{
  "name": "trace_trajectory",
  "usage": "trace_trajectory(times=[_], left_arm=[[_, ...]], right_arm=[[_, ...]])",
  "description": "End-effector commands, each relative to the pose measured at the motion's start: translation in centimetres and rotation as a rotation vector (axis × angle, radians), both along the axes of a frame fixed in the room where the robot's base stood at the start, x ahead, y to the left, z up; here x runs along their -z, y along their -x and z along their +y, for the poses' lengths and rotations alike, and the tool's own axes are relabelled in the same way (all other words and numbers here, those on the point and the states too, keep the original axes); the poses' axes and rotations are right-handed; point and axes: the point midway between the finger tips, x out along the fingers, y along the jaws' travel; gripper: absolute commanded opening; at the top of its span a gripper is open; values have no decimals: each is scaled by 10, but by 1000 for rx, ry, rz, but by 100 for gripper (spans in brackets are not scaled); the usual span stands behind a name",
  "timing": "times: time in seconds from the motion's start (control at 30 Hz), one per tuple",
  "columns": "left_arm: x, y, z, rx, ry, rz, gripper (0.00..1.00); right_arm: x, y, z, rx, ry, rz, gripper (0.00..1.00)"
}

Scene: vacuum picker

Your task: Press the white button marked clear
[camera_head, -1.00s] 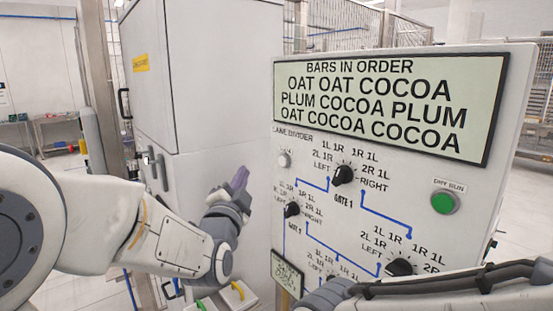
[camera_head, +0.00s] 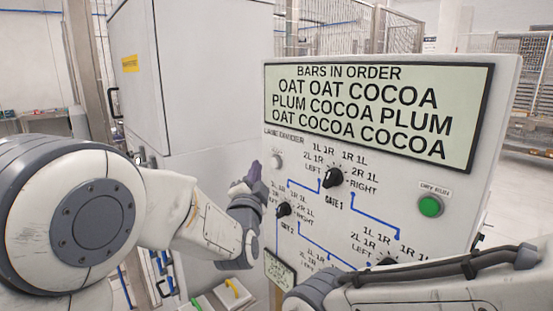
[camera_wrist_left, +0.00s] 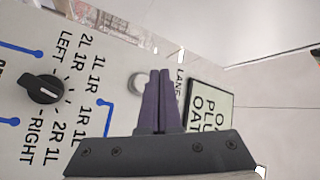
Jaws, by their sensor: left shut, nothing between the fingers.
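The white button (camera_head: 276,162) is a small round knob on the upper left of the grey control panel (camera_head: 480,120); I cannot read its label. My left gripper (camera_head: 252,172) is shut and empty, its purple fingers just left of the button in the head view. In the left wrist view the shut fingers (camera_wrist_left: 160,76) point toward the panel and partly cover the button (camera_wrist_left: 136,84). I cannot tell whether they touch it. My right arm shows at the lower right of the head view, but its fingers are not visible.
Black rotary knobs (camera_head: 332,177) and (camera_head: 284,209) sit near the button. A green button (camera_head: 430,206) is on the panel's right. A display (camera_head: 370,105) lists bars above. A tall grey cabinet (camera_head: 200,80) stands behind to the left.

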Motion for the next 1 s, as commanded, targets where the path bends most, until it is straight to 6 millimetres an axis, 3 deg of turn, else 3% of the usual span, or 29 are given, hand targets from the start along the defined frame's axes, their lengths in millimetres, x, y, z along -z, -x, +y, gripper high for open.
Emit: trace_trajectory(times=[0.3, 1.0], left_arm=[[0, -12, -18, 1, 0, -1, 0], [0, -13, -18, 1, 0, -1, 0]], right_arm=[[0, 0, 0, 0, 1, 1, 50], [0, 0, 0, 0, 0, 0, 50]])
